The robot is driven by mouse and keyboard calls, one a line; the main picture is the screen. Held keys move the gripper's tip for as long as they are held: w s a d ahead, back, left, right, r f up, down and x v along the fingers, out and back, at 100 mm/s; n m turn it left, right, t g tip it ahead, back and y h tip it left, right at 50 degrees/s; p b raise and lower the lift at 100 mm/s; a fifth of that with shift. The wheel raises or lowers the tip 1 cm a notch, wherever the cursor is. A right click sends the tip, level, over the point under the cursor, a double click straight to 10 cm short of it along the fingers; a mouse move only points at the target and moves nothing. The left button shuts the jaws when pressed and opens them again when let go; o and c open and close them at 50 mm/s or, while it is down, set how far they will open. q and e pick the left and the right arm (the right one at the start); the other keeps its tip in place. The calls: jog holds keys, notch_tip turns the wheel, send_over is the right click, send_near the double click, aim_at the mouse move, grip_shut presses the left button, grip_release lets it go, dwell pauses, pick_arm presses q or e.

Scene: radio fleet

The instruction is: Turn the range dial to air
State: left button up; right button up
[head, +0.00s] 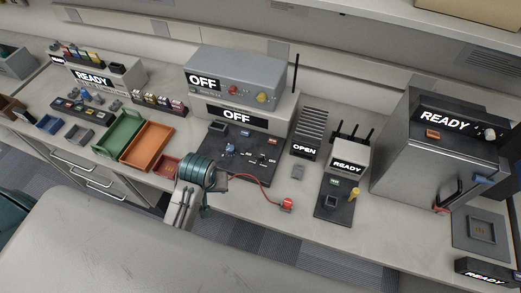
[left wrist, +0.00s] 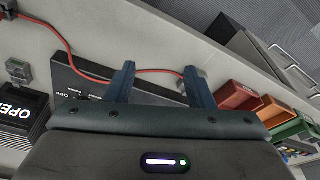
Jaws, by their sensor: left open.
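The radio bench unit, a grey box (head: 236,74) with an OFF screen, stands on a second OFF housing (head: 262,112). A black control panel (head: 216,141) lies in front of it, with a blue knob (head: 230,149) and small switches. Which control is the range dial is too small to read. My left gripper (head: 198,172) hangs over the panel's front left part; its fingertips are hidden in the head view. In the left wrist view it (left wrist: 158,77) is open and empty, with the black panel (left wrist: 75,75) beneath it. My right gripper is not in view.
A red cable (head: 262,184) runs from the panel to a red plug (head: 287,204); it also passes by my fingers in the wrist view (left wrist: 150,71). Green (head: 122,130) and orange (head: 147,143) trays lie left. A READY unit (head: 346,163) and a large grey cabinet (head: 415,145) stand right.

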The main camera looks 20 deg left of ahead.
pick_arm(q)
jog(key=w+d+n, duration=0.3)
jog(key=w, duration=0.6)
notch_tip(320, 180, up, 5)
jog(key=n+g, duration=0.2)
jog(key=n, duration=0.2)
send_over(260, 154)
jog(key=shift+h, duration=0.4)
notch_tip(260, 154, down, 10)
jog(key=p, duration=0.3)
jog(key=shift+d+p, duration=0.1)
jog(key=shift+p, duration=0.2)
jog(key=shift+r, duration=0.1)
jog(key=c, duration=1)
